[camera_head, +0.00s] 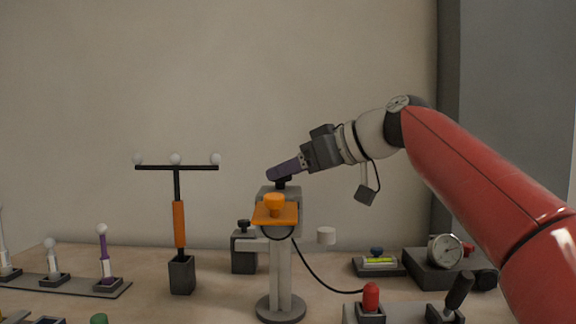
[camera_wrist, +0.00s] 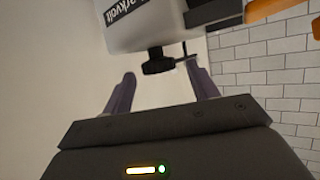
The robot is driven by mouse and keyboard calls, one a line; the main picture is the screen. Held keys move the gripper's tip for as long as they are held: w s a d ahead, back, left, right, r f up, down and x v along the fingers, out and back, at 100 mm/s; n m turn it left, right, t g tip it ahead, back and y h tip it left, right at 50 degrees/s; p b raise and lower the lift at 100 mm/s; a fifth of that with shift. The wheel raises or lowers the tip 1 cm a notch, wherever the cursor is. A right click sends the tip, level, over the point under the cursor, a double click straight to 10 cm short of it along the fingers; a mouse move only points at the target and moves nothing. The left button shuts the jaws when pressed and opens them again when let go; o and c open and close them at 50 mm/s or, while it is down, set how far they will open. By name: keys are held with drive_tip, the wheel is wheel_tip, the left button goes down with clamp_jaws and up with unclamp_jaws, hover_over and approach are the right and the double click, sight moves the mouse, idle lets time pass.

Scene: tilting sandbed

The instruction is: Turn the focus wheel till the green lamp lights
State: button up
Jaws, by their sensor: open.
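A grey instrument head (camera_head: 284,197) stands on a pale column with a round dark foot (camera_head: 281,309). A black knob, apparently the focus wheel (camera_wrist: 158,64), projects from this grey, lettered housing (camera_wrist: 145,24) in the wrist view. My gripper (camera_head: 274,175) is at the top of the instrument, with its purple fingers slanting down to the left. In the wrist view my open gripper (camera_wrist: 160,72) has one fingertip on either side of the black knob. I cannot tell whether either finger touches it. I cannot identify a lit green lamp on the instrument.
An orange plate with an orange knob (camera_head: 274,203) juts from the instrument's front. A three-ball stand (camera_head: 179,225) is left; a dial gauge (camera_head: 445,251), red-capped part (camera_head: 371,297) and black lever (camera_head: 459,291) are right. A black cable (camera_head: 318,278) curves across the bench.

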drive_tip(key=shift+w+a+f, duration=0.25)
drive_tip(key=shift+w+a, duration=0.1)
drive_tip(key=shift+a, duration=0.15)
drive_tip(key=c, duration=0.9)
drive_tip(key=shift+s+a+f+m+t+h+b, duration=0.15)
drive_tip(key=shift+f+m+t+h+b, duration=0.15)
drive_tip(key=shift+b, duration=0.75)
drive_tip(key=shift+c, duration=0.4)
drive_tip(key=shift+r+m+t+b, duration=0.15)
drive_tip(key=shift+m+t+b, duration=0.15)
drive_tip(key=shift+m+b, duration=0.1)
drive_tip(key=shift+r+h, duration=0.1)
drive_tip(key=shift+h, duration=0.2)
drive_tip(key=o, duration=1)
